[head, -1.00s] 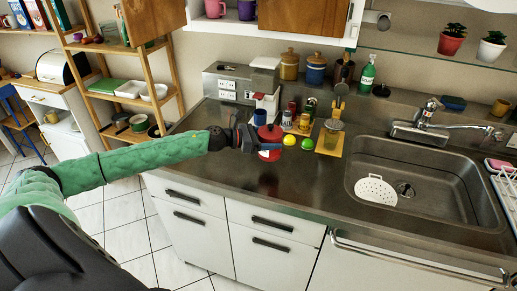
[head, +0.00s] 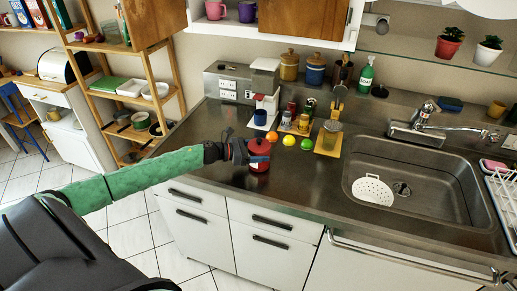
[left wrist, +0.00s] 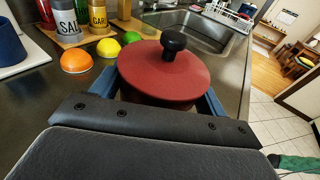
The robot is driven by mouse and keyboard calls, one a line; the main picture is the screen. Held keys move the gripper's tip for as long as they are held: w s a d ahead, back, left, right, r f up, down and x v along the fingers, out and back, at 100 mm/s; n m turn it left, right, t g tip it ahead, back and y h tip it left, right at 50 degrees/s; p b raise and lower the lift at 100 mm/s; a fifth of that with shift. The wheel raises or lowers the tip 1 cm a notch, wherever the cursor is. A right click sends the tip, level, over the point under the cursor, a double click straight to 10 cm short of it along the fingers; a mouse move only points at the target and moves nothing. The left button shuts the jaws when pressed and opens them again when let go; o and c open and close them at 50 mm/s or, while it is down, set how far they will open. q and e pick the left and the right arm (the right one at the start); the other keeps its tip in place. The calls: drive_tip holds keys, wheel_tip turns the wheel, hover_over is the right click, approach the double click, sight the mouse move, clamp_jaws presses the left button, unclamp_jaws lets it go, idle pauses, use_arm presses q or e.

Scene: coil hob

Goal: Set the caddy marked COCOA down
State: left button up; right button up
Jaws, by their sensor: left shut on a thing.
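The red caddy (head: 258,146) with a dark knob on its lid is near the front edge of the steel counter. My left gripper (head: 259,158) is shut on it, with blue fingers on either side of its body. In the left wrist view the caddy's red lid (left wrist: 165,72) and black knob fill the middle, and the lid looks level. No lettering on the caddy can be read. I cannot tell whether its base touches the counter (head: 300,185). My right gripper is not in view.
An orange (head: 272,136), a lemon (head: 289,140) and a lime (head: 306,143) lie behind the caddy. A blue mug (head: 260,117) and spice jars (head: 303,123) stand farther back. The sink (head: 440,192) is to the right. Counter between caddy and sink is clear.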

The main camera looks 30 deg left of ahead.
use_arm(q)
drive_tip(key=shift+f, duration=0.1)
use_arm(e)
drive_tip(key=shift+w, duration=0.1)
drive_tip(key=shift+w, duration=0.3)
use_arm(q)
drive_tip(key=o, duration=1.2)
drive_tip(key=shift+f, duration=0.1)
drive_tip(key=shift+o, duration=0.2)
drive_tip(key=shift+r, duration=0.2)
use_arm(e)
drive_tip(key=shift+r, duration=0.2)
